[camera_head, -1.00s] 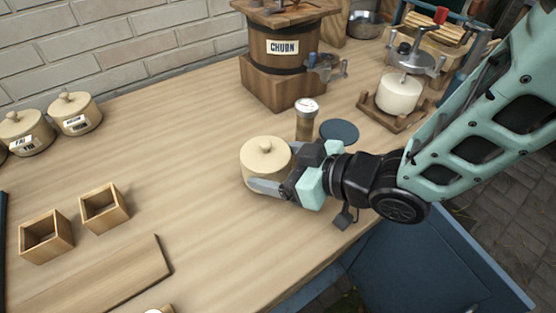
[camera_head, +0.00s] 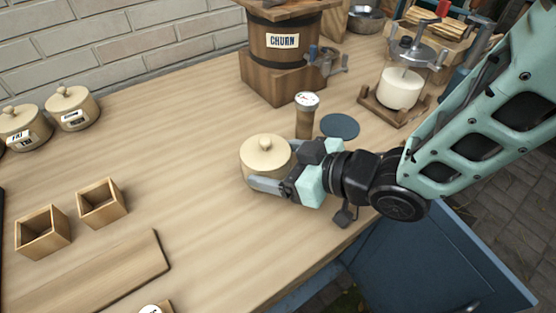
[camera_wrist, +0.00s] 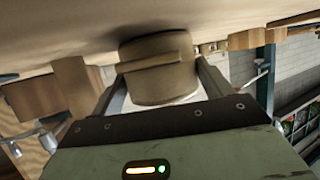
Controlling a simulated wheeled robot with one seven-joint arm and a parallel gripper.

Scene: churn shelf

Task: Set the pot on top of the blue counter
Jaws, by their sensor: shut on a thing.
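A cream lidded pot (camera_head: 266,156) with a round knob is held by my gripper (camera_head: 266,178) over the wooden worktop, near its front edge. My gripper is shut on the pot's sides, one finger along its near side. In the wrist view the pot (camera_wrist: 158,72) sits between the two fingers, close to the wooden surface; I cannot tell whether it touches it. A blue front (camera_head: 415,262) shows below the worktop edge at the lower right; it may be the blue counter.
A shaker jar (camera_head: 306,115) and a dark blue disc (camera_head: 340,127) stand just behind my gripper. A churn (camera_head: 284,55) is further back. Two lidded pots (camera_head: 70,108) are at left, with small wooden boxes (camera_head: 101,203) and a board (camera_head: 90,275) in front. The middle-left worktop is clear.

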